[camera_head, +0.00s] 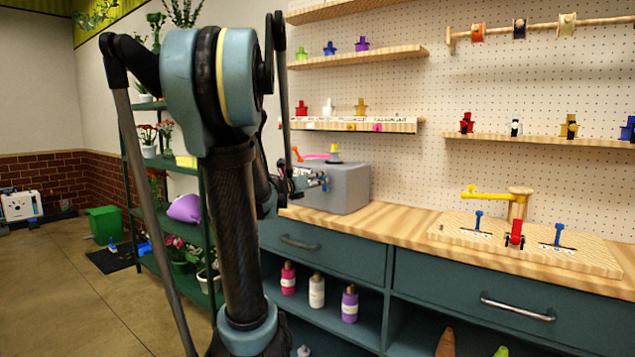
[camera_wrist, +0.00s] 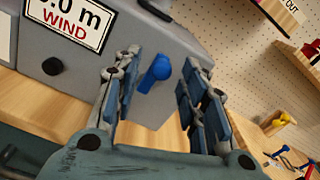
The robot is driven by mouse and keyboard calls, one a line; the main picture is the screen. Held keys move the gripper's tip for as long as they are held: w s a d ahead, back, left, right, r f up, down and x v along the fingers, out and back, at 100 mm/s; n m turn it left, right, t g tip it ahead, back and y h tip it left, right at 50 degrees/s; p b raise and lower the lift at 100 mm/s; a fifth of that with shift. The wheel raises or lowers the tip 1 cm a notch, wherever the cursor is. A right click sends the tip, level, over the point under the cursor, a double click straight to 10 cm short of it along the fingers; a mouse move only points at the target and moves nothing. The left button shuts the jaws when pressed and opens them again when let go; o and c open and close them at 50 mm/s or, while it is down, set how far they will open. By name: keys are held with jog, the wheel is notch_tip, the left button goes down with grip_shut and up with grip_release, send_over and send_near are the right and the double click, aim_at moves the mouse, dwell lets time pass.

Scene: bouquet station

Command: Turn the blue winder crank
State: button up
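The winder is a grey box (camera_head: 346,190) on the wooden counter. It fills the upper part of the wrist view (camera_wrist: 190,45), with a cut-off label (camera_wrist: 68,20) reading ".0 m" and "WIND". The blue crank (camera_wrist: 155,72) sticks out from the box's front face, with its rounded knob at upper right and its arm slanting down to the left. My gripper (camera_wrist: 157,85) is open, its two blue-padded fingers on either side of the crank with visible gaps. In the head view my gripper (camera_head: 308,181) is at the box's left front, and the crank is hard to tell from the fingers.
A pink lever (camera_head: 315,156) and a yellow knob (camera_head: 334,149) sit on top of the box. A wooden board (camera_head: 590,258) with blue and red levers and a yellow arm stands to the right. The counter (camera_head: 390,222) between is clear. Shelves line the pegboard wall.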

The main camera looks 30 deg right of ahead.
jog(key=shift+x, duration=1.2)
grip_shut()
jog(key=shift+s+d+m, duration=0.1)
jog(key=shift+s+m, duration=0.05)
jog(key=shift+m, duration=0.15)
